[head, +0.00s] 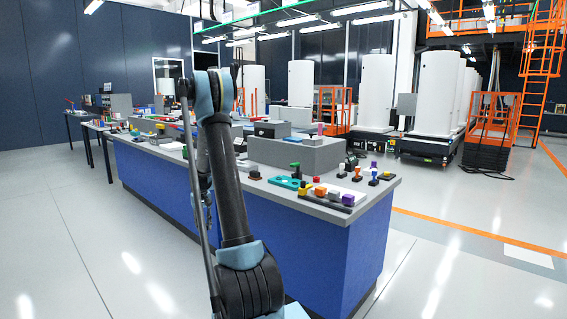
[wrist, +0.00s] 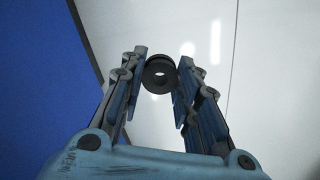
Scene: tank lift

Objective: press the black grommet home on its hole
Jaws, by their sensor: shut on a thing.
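The black grommet (wrist: 159,73) is a dark ring with an open centre in the wrist view. My gripper (wrist: 161,70) is shut on it, with one finger on each side near the tips. The ring's face is turned towards the wrist camera. The gripper is beside the blue bench, with pale floor behind the grommet. In the head view my arm covers most of the gripper, and I cannot make out the grommet there. I cannot pick out the grommet's hole in either view.
The long blue bench (head: 320,250) has a grey top. On it stand a large grey block (head: 295,153), a teal plate (head: 286,182) and several small coloured pieces. Its blue side also fills the left of the wrist view (wrist: 40,80).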

